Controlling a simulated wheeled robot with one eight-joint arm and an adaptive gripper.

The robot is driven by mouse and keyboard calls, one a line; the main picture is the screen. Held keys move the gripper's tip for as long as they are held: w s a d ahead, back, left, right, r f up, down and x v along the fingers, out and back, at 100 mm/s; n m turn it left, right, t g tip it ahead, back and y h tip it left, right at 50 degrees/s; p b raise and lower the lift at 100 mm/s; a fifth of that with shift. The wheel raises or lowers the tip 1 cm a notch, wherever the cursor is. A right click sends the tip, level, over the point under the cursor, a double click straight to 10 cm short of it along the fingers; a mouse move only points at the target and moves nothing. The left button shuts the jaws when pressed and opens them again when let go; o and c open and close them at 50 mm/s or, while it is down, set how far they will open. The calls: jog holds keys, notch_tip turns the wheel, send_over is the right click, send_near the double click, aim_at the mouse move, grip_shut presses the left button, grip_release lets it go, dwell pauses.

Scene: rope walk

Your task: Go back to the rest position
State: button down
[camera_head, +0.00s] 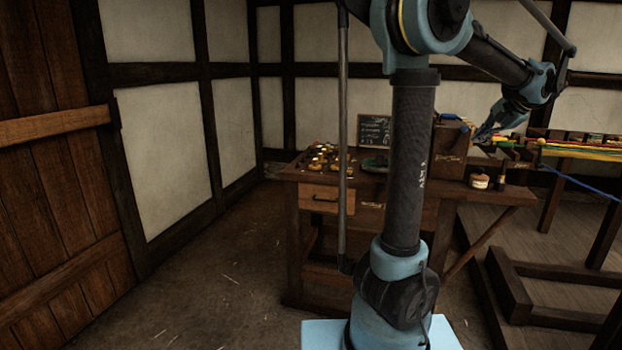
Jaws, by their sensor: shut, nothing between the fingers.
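My gripper (487,133) shows small at the right of the head view, at the end of my blue and black arm. It hangs over the right end of the wooden workbench (435,217), close to a wooden box (450,152) and the start of the coloured ropes. Its fingers look closed and nothing shows between them. I cannot tell whether it touches anything there.
The workbench carries small round items (322,160), a chalkboard (375,131), a round tub (479,181) and a small dark jar (501,183). Coloured ropes (585,150) run right over a wooden frame. A wooden door (50,180) stands left. The floor (215,270) left of the bench is clear.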

jog(key=s+a+f+n+g, duration=0.1)
jog(key=s+a+f+n, duration=0.15)
jog(key=a, duration=0.65)
jog(key=s+a+f+n+g, duration=0.2)
jog(key=a+f, duration=0.2)
jog(key=a, duration=0.6)
jog(key=s+a+f+n+g, duration=0.15)
jog(key=a+f, duration=0.25)
jog(key=a, duration=0.5)
jog(key=s+a+f+n+h, duration=0.1)
jog(key=s+a+f+n, duration=0.3)
jog(key=s+f, duration=0.4)
jog(key=s+a+f+n+g+h, duration=0.1)
jog(key=s+a+f+n, duration=0.2)
jog(key=s+a+f, duration=0.4)
notch_tip(320, 180, down, 2)
jog(key=s, duration=0.2)
jog(key=shift+s+a+n+h, duration=0.25)
jog(key=shift+s+n+h, duration=0.05)
jog(key=shift+s+n, duration=0.1)
jog(key=shift+g, duration=0.25)
jog(key=shift+w+f, duration=0.25)
jog(key=shift+w, duration=0.2)
